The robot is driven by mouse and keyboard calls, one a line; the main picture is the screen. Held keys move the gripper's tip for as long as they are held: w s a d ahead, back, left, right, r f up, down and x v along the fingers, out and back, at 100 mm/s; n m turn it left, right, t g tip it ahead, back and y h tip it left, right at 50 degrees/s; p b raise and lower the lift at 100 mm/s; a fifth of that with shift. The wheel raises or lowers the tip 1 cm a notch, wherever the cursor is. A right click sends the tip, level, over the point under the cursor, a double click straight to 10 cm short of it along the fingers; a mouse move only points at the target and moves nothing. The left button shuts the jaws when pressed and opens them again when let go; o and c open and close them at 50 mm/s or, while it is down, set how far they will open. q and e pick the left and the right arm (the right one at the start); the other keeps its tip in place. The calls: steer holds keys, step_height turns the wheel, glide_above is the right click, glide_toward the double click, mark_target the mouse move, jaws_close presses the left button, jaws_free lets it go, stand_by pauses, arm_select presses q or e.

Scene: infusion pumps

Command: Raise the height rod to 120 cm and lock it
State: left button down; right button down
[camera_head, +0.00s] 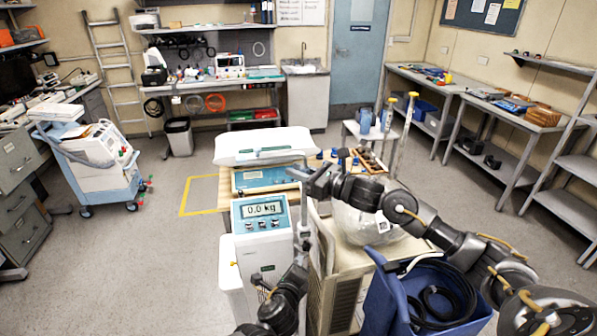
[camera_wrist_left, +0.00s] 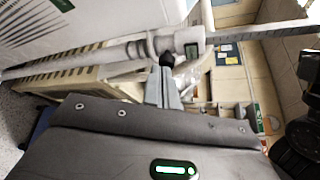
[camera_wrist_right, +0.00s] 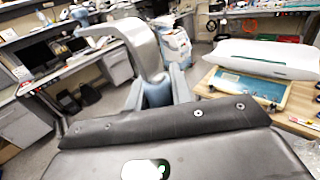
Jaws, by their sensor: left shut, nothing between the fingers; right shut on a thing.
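The height rod (camera_head: 303,215) stands beside the scale's display column (camera_head: 262,245), which reads 0.0 kg. In the left wrist view, the rod crosses the top with a graduated ruler section (camera_wrist_left: 265,32) and a pale collar (camera_wrist_left: 182,42) with a black knob (camera_wrist_left: 167,60). My left gripper (camera_wrist_left: 164,76) is shut and empty, its fingertips at or just short of the knob. My right gripper (camera_wrist_right: 157,90) is shut on the grey headpiece (camera_wrist_right: 140,45) at the rod's top. In the head view, my right gripper (camera_head: 308,177) is above the left. The height reading is not legible.
A white baby-scale tray (camera_head: 264,146) sits on the wooden table behind the column. Open floor (camera_head: 190,255) lies to the left.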

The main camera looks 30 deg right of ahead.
mark_target(306, 247)
arm_select(q)
steer(key=shift+w+d, duration=0.2)
steer(key=shift+w, duration=0.65)
steer(key=shift+w+d, duration=0.2)
steer(key=shift+w, duration=0.65)
